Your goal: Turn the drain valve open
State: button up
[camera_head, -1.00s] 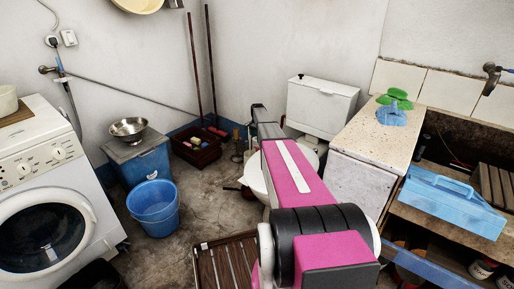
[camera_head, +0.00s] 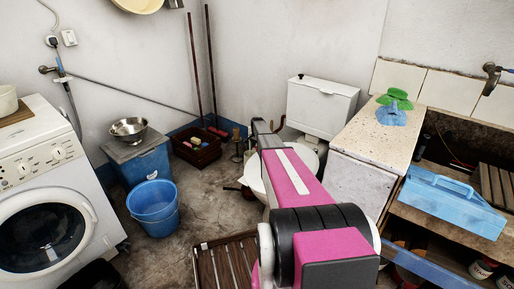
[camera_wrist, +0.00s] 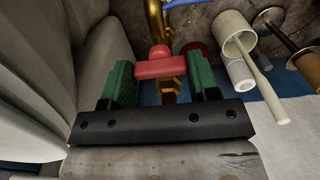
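The drain valve shows in the wrist view as a red handle (camera_wrist: 158,66) on a brass pipe (camera_wrist: 155,22), with more brass below it. My gripper (camera_wrist: 163,80) has its two green-padded fingers apart, one on each side of the red handle. The handle fills most of the gap between them; I cannot tell whether the pads touch it. In the head view my arm reaches back toward the toilet, with only a grey end (camera_head: 262,135) showing. The valve cannot be made out there.
The toilet (camera_head: 322,105) stands close by my arm, its pale curved side on the left in the wrist view. A white toilet-brush holder (camera_wrist: 234,35) and a wood-handled plunger (camera_wrist: 285,35) are close on the right. A crate (camera_head: 197,150) and blue bucket (camera_head: 155,208) stand left.

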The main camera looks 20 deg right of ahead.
jog(key=shift+c, duration=1)
jog(key=n, duration=0.3)
jog(key=shift+n, duration=0.4)
jog(key=n, duration=0.3)
jog(key=shift+n, duration=0.3)
jog(key=n, duration=0.3)
jog(key=shift+n, duration=2.2)
